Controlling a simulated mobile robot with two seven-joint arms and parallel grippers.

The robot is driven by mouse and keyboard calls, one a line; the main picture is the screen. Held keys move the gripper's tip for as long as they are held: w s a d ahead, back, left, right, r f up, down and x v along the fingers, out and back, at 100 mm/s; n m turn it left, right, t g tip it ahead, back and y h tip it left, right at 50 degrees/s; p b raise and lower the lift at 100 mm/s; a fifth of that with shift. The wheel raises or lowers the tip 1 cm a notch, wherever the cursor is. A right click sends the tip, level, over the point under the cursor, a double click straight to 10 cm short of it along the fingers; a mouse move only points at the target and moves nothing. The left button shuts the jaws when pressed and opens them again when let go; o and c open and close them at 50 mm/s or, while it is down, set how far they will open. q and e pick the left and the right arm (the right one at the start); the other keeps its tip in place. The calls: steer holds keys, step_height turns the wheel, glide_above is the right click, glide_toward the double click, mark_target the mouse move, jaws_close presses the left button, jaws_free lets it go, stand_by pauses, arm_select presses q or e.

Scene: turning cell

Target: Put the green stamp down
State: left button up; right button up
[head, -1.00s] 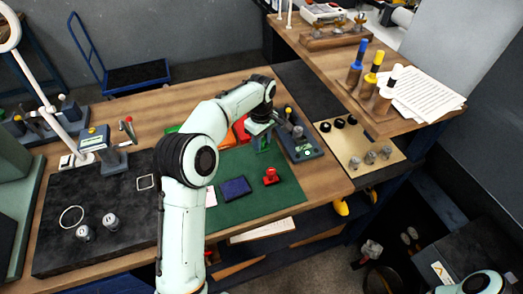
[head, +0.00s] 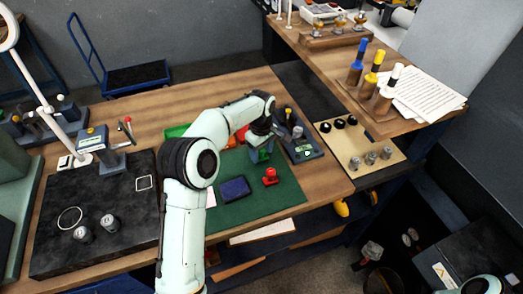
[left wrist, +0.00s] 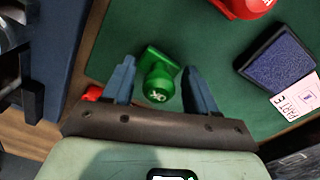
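The green stamp (left wrist: 158,82) has a round knob marked "OK" and a square base. It appears to stand upright on the green mat (left wrist: 130,40). My left gripper (left wrist: 160,88) is open, with one finger on each side of the stamp and a visible gap at both sides. In the head view the left gripper (head: 259,150) is low over the back right part of the mat, partly hiding the stamp (head: 264,156). My right gripper is not in view.
A red stamp (head: 270,177) and a blue ink pad (head: 235,188) sit on the mat nearer the front. A printed card (left wrist: 296,97) lies beside the pad. A grey-blue device (head: 301,146) stands close right of the gripper. The mat's front right is clear.

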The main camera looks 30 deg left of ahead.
arm_select(q)
step_height(320, 180, up, 11)
steer(key=shift+w+r+p, duration=0.1)
steer(key=shift+p, duration=0.7)
steer(key=shift+s+r, duration=0.2)
steer(key=shift+r, duration=0.4)
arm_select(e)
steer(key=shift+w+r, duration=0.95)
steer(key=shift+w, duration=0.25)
